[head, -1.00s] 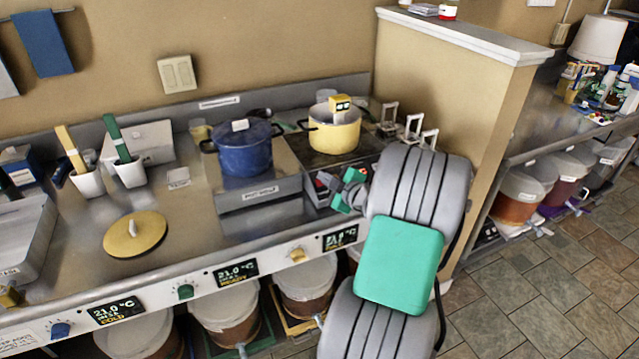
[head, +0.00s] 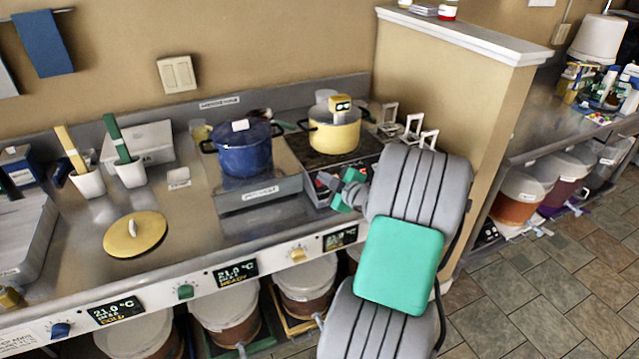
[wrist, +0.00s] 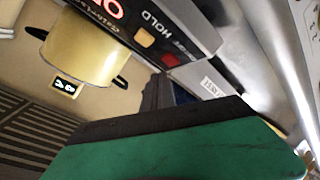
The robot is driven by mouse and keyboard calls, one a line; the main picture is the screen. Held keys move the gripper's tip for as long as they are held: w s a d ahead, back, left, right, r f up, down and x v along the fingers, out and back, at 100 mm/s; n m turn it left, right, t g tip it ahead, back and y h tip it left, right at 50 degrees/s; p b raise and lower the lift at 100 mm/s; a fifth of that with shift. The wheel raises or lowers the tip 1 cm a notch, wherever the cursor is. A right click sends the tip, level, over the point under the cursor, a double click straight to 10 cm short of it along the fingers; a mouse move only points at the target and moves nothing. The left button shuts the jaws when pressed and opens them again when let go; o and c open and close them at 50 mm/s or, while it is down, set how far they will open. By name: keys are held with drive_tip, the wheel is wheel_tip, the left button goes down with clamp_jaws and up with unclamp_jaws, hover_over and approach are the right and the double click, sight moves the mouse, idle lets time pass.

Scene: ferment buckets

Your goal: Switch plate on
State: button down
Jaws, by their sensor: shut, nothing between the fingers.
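The plate (head: 308,151) is a black-topped cooking unit near the back wall, with a yellow pot (head: 334,136) standing on it. In the wrist view its front panel (wrist: 150,28) shows the word HOLD, an orange button (wrist: 145,37), a red button (wrist: 170,60) and part of a lit red display (wrist: 108,7), cut off by the frame's edge. My gripper (head: 343,190) is shut and empty, close in front of the plate's panel. Its green and black finger fills the lower wrist view (wrist: 185,140). I cannot tell whether it touches a button.
A blue pot (head: 245,152) stands on a steel unit left of the plate. Small metal frames (head: 410,126) stand right of it, beside a partition wall (head: 450,90). A yellow lid (head: 135,234) lies on the counter. Knobs and displays line the counter's front edge.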

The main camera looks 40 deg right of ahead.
drive_tip(key=shift+f, duration=0.15)
drive_tip(key=shift+w+f+b, duration=0.2)
drive_tip(key=shift+f+b, duration=0.1)
drive_tip(key=shift+b, duration=0.7)
drive_tip(key=shift+w+d+f+b, duration=0.15)
drive_tip(key=shift+f+b, duration=0.25)
drive_tip(key=shift+b, duration=0.4)
idle(0.4)
drive_tip(key=shift+r, duration=0.1)
drive_tip(key=shift+s+r, duration=0.4)
drive_tip(key=shift+r, duration=0.35)
wheel_tip(320, 180, up, 5)
drive_tip(key=s+a, duration=0.1)
drive_tip(key=s, duration=0.1)
drive_tip(key=shift+s+p, duration=0.4)
drive_tip(key=shift+p, duration=0.05)
drive_tip(key=shift+r, duration=0.1)
